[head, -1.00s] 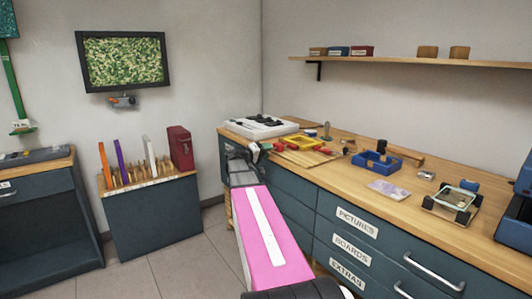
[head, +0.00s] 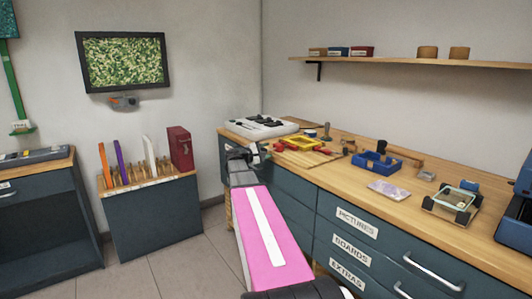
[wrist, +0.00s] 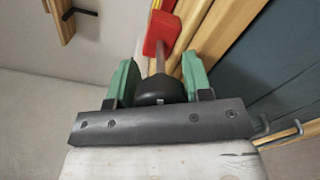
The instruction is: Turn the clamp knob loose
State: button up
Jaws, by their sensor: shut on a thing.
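In the wrist view, the black clamp knob (wrist: 157,90) sits between the two green fingers of my gripper (wrist: 153,85), which is shut on it. A thin metal rod runs from the knob to the red clamp body (wrist: 161,30). In the head view, my gripper (head: 262,150) is at the front left edge of the wooden bench (head: 345,176). The knob is too small to make out there. A red clamp part (head: 279,147) shows just right of the gripper, beside the yellow tray (head: 302,141).
A white device (head: 260,126) stands behind my gripper on the bench. A blue open box (head: 376,163) and a mallet (head: 402,151) lie farther right. The bench drawers (head: 295,200) are beside my arm. Floor is free left of my arm.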

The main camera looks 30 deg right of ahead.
jog(key=n, duration=1.1)
jog(key=shift+w+n, duration=0.1)
jog(key=shift+n, duration=1.5)
jog(key=o, duration=0.9)
jog(key=shift+a, duration=0.1)
jog(key=a, duration=0.3)
jog(key=s+a, duration=0.1)
jog(key=a, duration=0.6)
jog(key=shift+s+a, duration=0.25)
jog(key=shift+a, duration=0.05)
